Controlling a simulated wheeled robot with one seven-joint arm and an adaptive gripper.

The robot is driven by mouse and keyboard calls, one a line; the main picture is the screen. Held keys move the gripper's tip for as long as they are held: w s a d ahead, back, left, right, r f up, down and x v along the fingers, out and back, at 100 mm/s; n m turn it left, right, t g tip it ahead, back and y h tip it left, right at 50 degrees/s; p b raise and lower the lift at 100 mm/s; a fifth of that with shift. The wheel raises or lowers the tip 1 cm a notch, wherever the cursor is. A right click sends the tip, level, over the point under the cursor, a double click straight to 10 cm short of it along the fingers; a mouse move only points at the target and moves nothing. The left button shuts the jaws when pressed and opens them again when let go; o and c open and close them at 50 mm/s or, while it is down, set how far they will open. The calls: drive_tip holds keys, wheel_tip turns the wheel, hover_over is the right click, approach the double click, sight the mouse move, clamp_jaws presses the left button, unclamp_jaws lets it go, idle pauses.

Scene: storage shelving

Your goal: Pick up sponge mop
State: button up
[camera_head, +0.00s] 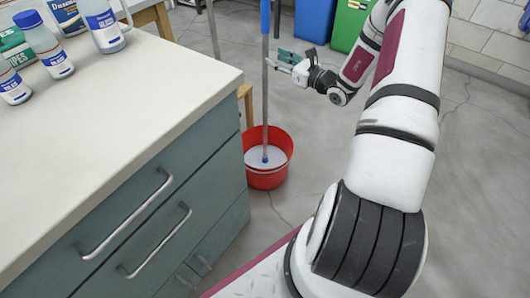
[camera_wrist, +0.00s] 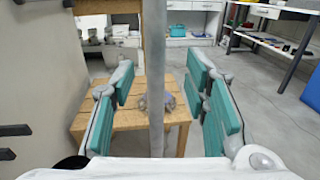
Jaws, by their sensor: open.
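The sponge mop (camera_head: 265,100) stands upright with its lower end in a red bucket (camera_head: 265,180) on the floor. Its shaft is grey with a blue upper part. My gripper (camera_head: 277,60) is up beside the shaft, level with its upper half. In the wrist view the grey mop shaft (camera_wrist: 156,70) runs vertically between the two teal finger pads of my gripper (camera_wrist: 165,105). The fingers are spread, with a gap on each side of the shaft. The mop head is hidden in the bucket.
A teal drawer cabinet with a pale top (camera_head: 110,110) stands left of the bucket, with several bottles on it. A blue bin (camera_head: 315,20) and a green bin (camera_head: 350,22) stand behind. A wooden table (camera_wrist: 130,118) shows beyond the shaft. Open floor lies right of the bucket.

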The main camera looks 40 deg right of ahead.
sight(265, 54)
drive_tip(key=shift+a+b+x, duration=0.1)
drive_tip(key=shift+b+x, duration=0.35)
drive_tip(key=shift+x, duration=0.95)
drive_tip(key=shift+a+b+x, duration=0.15)
drive_tip(key=shift+b+x, duration=0.3)
drive_tip(key=shift+x, duration=0.9)
drive_tip(key=shift+r, duration=0.1)
clamp_jaws()
